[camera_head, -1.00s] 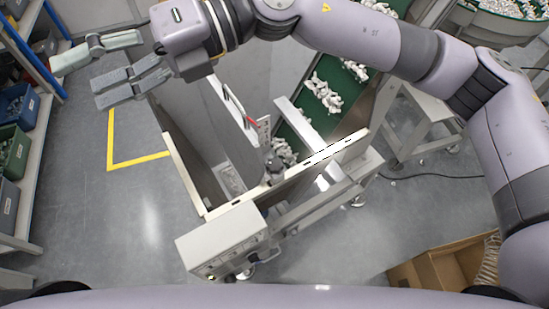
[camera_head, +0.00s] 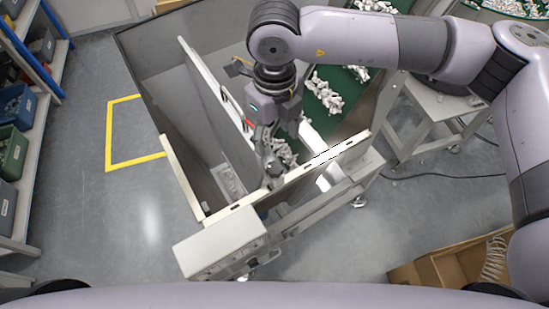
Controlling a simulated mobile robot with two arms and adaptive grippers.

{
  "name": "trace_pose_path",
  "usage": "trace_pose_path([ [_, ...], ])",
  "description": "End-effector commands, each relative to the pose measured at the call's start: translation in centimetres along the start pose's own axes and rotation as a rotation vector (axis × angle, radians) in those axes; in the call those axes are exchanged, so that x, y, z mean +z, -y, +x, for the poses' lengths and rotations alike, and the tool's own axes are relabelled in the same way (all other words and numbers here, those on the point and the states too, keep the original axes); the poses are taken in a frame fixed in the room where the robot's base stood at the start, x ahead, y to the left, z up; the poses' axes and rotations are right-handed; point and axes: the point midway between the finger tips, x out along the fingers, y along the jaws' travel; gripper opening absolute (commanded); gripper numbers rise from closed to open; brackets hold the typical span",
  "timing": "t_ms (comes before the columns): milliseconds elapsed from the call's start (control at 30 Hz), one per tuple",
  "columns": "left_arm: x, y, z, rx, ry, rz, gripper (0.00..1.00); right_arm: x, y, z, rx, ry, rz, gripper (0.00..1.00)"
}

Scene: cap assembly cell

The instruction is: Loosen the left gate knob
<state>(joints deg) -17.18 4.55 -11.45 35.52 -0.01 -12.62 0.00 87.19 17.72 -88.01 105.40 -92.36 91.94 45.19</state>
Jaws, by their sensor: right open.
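My right gripper (camera_head: 270,167) points down at the slotted pale rail (camera_head: 235,207) along the front of the hopper. Its fingers are open around or right beside the spot of the dark gate knob. The fingers mostly hide the knob, so I cannot tell whether they touch it. My left gripper is not in view.
The grey hopper (camera_head: 170,88) has tall walls around the gripper, with a thin divider panel and a red part (camera_head: 249,124) close by. A green conveyor (camera_head: 342,77) carries white parts. A control box (camera_head: 222,243) stands in front, and a cardboard box (camera_head: 450,268) at lower right.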

Motion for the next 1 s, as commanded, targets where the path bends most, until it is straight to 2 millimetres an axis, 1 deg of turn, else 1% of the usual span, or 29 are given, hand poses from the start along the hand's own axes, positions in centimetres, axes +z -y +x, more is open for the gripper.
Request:
trace_pose_path([
  [33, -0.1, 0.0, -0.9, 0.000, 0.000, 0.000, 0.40, -0.1, 0.0, 0.8, 0.003, -0.005, 0.001, 0.54],
  [300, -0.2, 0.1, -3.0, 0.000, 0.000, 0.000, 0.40, -0.1, -0.1, 6.6, 0.004, -0.004, 0.000, 0.54],
  [400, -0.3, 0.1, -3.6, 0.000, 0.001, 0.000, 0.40, -0.1, -0.1, 8.5, 0.003, -0.004, -0.001, 0.54],
  [500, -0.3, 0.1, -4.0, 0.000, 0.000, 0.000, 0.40, 0.0, -0.1, 9.9, 0.004, -0.003, 0.001, 0.54],
  [600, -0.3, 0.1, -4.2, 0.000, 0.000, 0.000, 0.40, 0.0, -0.1, 10.8, 0.003, -0.002, 0.000, 0.54],
  [700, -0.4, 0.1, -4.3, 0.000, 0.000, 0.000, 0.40, 0.0, -0.1, 11.3, 0.003, 0.000, -0.001, 0.54],
  [967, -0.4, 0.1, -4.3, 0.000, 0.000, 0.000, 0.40, 0.0, -0.1, 11.5, 0.003, 0.001, -0.001, 0.54],
  [1000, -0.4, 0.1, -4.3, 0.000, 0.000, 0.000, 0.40, 0.0, -0.1, 11.5, 0.003, 0.001, -0.001, 0.52],
])
